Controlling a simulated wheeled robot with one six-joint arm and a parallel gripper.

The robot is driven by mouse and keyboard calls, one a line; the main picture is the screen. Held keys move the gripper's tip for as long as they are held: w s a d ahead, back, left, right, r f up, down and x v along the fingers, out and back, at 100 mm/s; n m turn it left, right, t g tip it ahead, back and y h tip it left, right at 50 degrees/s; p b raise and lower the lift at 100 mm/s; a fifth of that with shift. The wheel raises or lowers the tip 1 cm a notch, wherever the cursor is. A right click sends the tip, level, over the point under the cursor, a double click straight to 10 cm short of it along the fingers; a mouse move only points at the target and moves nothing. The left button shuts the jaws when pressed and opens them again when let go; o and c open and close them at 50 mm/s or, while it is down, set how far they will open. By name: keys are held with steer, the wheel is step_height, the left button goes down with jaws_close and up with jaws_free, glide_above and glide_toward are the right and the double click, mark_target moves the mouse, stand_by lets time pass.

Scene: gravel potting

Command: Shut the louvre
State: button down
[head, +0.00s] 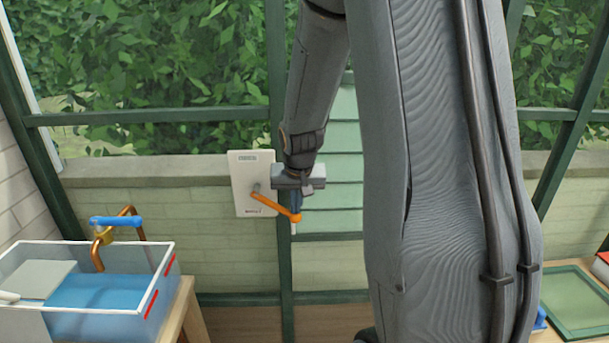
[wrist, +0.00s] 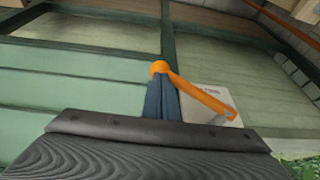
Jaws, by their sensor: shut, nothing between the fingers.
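The louvre (head: 345,187) is a panel of pale green slats, partly hidden behind my arm; its slats also fill the left of the wrist view (wrist: 70,95). I cannot tell how far they are tilted. Left of it is a white plate (head: 243,172) with small labels too small to read. An orange lever (head: 273,204) slopes down and right from the plate's pivot to a round knob. It shows in the wrist view (wrist: 200,95) too. My gripper (head: 295,212) is shut and empty, its fingertips (wrist: 160,82) at the knob. I cannot tell whether they touch.
A clear tank of blue water (head: 110,290) stands on a wooden bench at the lower left, with a blue-handled copper tap (head: 117,221) over it. A green-framed panel (head: 575,300) lies at the lower right. Green window bars stand around the louvre.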

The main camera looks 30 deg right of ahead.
steer(key=s+d+r+p, duration=0.1)
steer(key=s+d+r, duration=0.5)
steer(key=s+r, duration=0.1)
steer(key=shift+s+d+r, duration=0.35)
steer(key=shift+s+r, duration=0.05)
steer(key=shift+s, duration=0.45)
steer(key=s+a+f+n+g, duration=0.1)
steer(key=s+a+f, duration=0.1)
steer(key=a, duration=0.5)
steer(key=s+a+f+n+g+y, duration=0.1)
steer(key=s+a+f+n, duration=0.1)
steer(key=s+a, duration=0.3)
steer(key=s+a+f+n+g, duration=0.1)
steer(key=s+a, duration=0.3)
steer(key=a, duration=0.5)
steer(key=shift+a+f+n+y, duration=0.3)
steer(key=shift+f+n, duration=0.3)
steer(key=shift+n, duration=0.1)
